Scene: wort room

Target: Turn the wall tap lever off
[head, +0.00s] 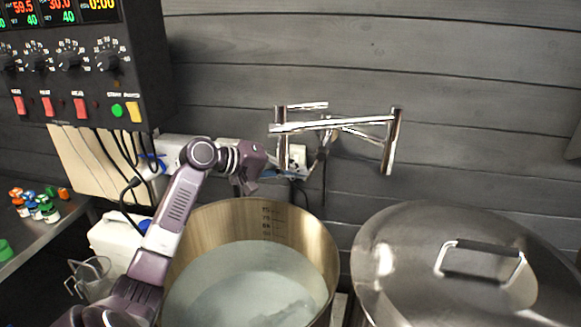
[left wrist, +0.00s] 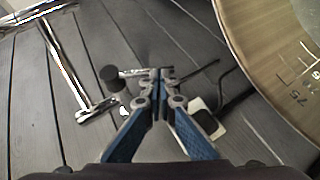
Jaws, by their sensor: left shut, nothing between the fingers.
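The chrome wall tap (head: 345,123) is mounted on the grey plank wall above the pot, with jointed spout pipes. Its pipe (left wrist: 65,60) runs along the left of the left wrist view. A small lever-like part with a thin dark rod hangs below the tap (head: 323,165); in the left wrist view the dark rod (left wrist: 200,73) shows just beyond the fingertips. My left gripper (head: 290,175) is left of this part, near the wall. In the left wrist view its blue fingers (left wrist: 160,78) are together and empty. I cannot tell if they touch the lever. My right gripper is not in view.
An open steel pot (head: 195,222) with cloudy liquid stands below my left arm. A lidded pot (head: 450,240) stands at the right. A control box (head: 75,65) with cables hangs upper left. A white wall socket (head: 298,155) is close to my left gripper.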

